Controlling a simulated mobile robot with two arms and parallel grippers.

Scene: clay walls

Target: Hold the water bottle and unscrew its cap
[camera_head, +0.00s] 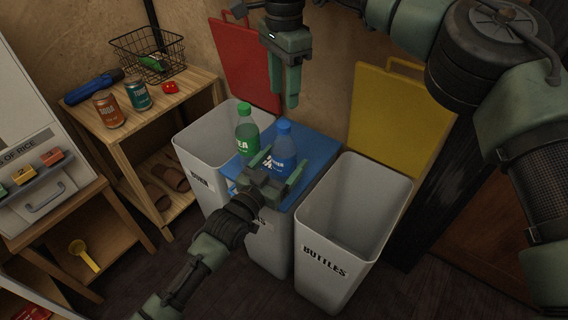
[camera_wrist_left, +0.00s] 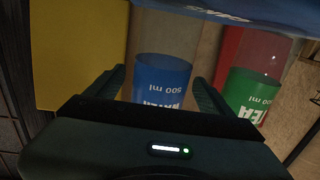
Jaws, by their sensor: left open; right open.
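The water bottle (camera_head: 284,148), with a blue label and blue cap (camera_head: 284,126), stands upright on the blue lid (camera_head: 322,152) of the middle bin. My left gripper (camera_head: 279,166) is open, with its fingers on either side of the bottle's lower body. In the left wrist view the bottle (camera_wrist_left: 162,82) shows between the two fingers (camera_wrist_left: 158,88); I cannot tell whether they touch it. Its cap is out of sight there.
A green tea bottle (camera_head: 247,132) stands close left of the water bottle. Open white bins stand left (camera_head: 200,150) and right (camera_head: 330,262); the right one reads "BOTTLES". A wooden shelf (camera_head: 188,80) with cans and a wire basket is at left. Red and yellow lids lean on the wall.

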